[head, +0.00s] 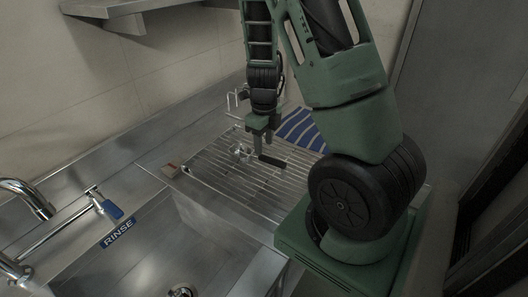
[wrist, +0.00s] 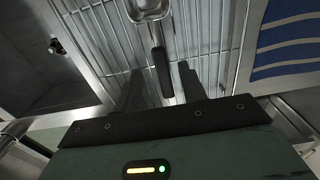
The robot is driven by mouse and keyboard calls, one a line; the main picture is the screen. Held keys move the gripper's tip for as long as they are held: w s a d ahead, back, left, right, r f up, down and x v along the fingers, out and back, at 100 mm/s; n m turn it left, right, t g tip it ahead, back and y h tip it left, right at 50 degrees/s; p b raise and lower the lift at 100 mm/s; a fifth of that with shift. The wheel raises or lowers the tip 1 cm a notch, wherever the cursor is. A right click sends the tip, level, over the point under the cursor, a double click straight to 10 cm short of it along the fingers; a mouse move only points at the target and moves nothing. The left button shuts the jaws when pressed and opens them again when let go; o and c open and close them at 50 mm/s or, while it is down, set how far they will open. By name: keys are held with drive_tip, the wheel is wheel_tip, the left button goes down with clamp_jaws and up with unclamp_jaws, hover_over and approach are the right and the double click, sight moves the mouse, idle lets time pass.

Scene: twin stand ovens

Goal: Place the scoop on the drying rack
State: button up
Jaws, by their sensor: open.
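The scoop has a metal bowl (head: 243,152) and a black handle (head: 272,161). It appears to lie on the drying rack (head: 215,177), a grid of metal bars beside the sink. In the wrist view the scoop's bowl (wrist: 148,9) is at the top edge, partly cut off, and its handle (wrist: 161,72) points down toward my gripper (wrist: 160,85). My gripper is open, with a finger on each side of the handle in the picture and a gap to both. In the head view my gripper (head: 262,146) points down over the rack, close to the handle.
A sink basin (head: 170,250) with a RINSE label (head: 118,234) lies at the front left of the rack. A blue striped cloth (head: 302,128) lies at the rack's far right. A tap (head: 28,198) stands at far left.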

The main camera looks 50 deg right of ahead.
sight(264, 156)
wheel_tip(264, 156, up, 6)
drive_tip(key=s+a+r+n+y, duration=0.1)
drive_tip(key=a+r+n, duration=0.1)
drive_tip(key=a+n, duration=0.9)
drive_tip(key=a+r+n+y, duration=0.1)
drive_tip(key=a+r+n, duration=0.1)
drive_tip(key=a+n, duration=0.95)
drive_tip(key=s+a+r+n+h, duration=0.1)
drive_tip(key=s+a+r+n, duration=0.3)
drive_tip(key=s+a+n, duration=0.9)
drive_tip(key=a+n, duration=0.1)
drive_tip(key=n, duration=0.6)
drive_tip(key=shift+s+p, duration=0.3)
drive_tip(key=shift+p, duration=0.1)
drive_tip(key=shift+r+n, duration=0.1)
drive_tip(key=shift+n, duration=0.15)
wheel_tip(264, 156, down, 2)
drive_tip(key=shift+f+b, duration=0.1)
drive_tip(key=shift+b, duration=1.05)
